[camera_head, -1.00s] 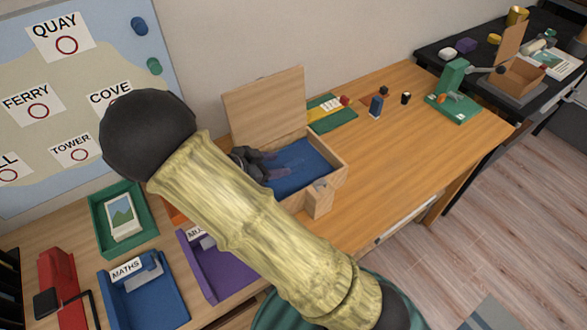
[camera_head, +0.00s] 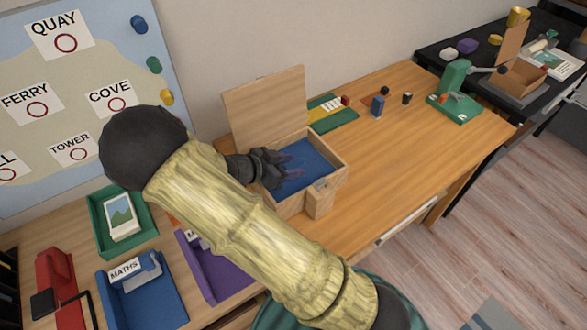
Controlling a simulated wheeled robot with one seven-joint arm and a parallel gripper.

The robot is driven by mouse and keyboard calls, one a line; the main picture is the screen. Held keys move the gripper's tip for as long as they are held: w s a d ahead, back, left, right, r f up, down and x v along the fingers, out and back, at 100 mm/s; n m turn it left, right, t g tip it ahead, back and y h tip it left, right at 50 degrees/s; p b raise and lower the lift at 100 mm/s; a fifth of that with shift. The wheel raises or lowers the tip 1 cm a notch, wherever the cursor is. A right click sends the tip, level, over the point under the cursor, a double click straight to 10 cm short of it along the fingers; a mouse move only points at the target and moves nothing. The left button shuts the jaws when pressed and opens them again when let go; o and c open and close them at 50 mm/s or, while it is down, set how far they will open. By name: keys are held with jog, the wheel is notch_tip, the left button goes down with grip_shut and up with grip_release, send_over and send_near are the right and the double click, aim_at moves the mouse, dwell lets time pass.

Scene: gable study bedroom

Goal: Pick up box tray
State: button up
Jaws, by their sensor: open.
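The wooden box (camera_head: 333,178) stands on the desk with its lid (camera_head: 265,103) raised at the back. A blue tray (camera_head: 312,165) lies inside the box and fills much of the opening that shows. My gripper (camera_head: 290,168) is open at the left part of the box opening, its fingers over the blue tray. I cannot tell whether the fingers touch the tray. My arm hides the left front of the box.
Green, blue (camera_head: 150,300) and purple (camera_head: 212,268) trays and a red holder (camera_head: 57,285) stand at the left. A green mat (camera_head: 338,118), small bottles and a green stand (camera_head: 455,100) are to the right. The desk's right front is clear.

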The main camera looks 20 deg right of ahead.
aim_at(289, 165)
jog(key=shift+s, duration=0.1)
grip_shut()
jog(key=shift+r, duration=0.15)
notch_tip(289, 165, up, 10)
jog(key=shift+f+p, duration=0.1)
jog(key=shift+p, duration=0.85)
